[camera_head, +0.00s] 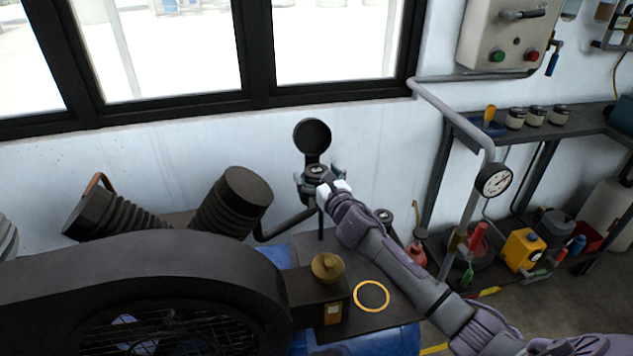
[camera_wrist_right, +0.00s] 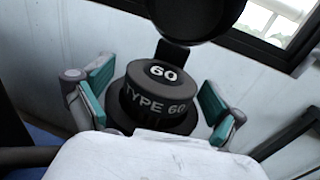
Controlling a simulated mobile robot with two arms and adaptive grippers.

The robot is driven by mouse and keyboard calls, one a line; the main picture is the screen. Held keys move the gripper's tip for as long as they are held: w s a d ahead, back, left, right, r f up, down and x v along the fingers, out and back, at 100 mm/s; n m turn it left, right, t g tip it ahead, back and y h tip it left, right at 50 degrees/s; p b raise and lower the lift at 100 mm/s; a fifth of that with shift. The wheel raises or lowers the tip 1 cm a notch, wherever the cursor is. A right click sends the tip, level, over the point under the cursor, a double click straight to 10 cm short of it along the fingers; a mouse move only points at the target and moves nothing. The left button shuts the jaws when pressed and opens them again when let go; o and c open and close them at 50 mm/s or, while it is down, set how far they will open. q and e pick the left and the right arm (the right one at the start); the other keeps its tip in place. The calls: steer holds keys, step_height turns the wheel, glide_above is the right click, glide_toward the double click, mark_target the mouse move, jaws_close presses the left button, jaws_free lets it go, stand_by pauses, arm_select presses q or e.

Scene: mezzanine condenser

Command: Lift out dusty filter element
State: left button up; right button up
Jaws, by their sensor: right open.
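A dark round filter element (camera_wrist_right: 160,92) marked "60" and "TYPE 60" shows in the right wrist view, seated in a dark holder; its top also shows in the head view (camera_head: 316,170). Above it a round black lid (camera_head: 312,134) stands open against the wall side. My right gripper (camera_head: 322,182) is at the element. In the wrist view its teal-padded fingers (camera_wrist_right: 157,88) are spread on either side of the element, with gaps showing. The element's lower part is partly hidden by my white gripper body. My left gripper is out of view.
The compressor's black guard (camera_head: 140,275) and ribbed cylinders (camera_head: 232,200) stand to the left. A brass knob (camera_head: 327,267) and a yellow ring (camera_head: 371,296) are on the near deck. A pipe with a gauge (camera_head: 494,180) and a bench (camera_head: 560,125) are at right.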

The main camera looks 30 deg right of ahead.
steer(key=c, duration=1.3)
steer(key=shift+r, duration=0.1)
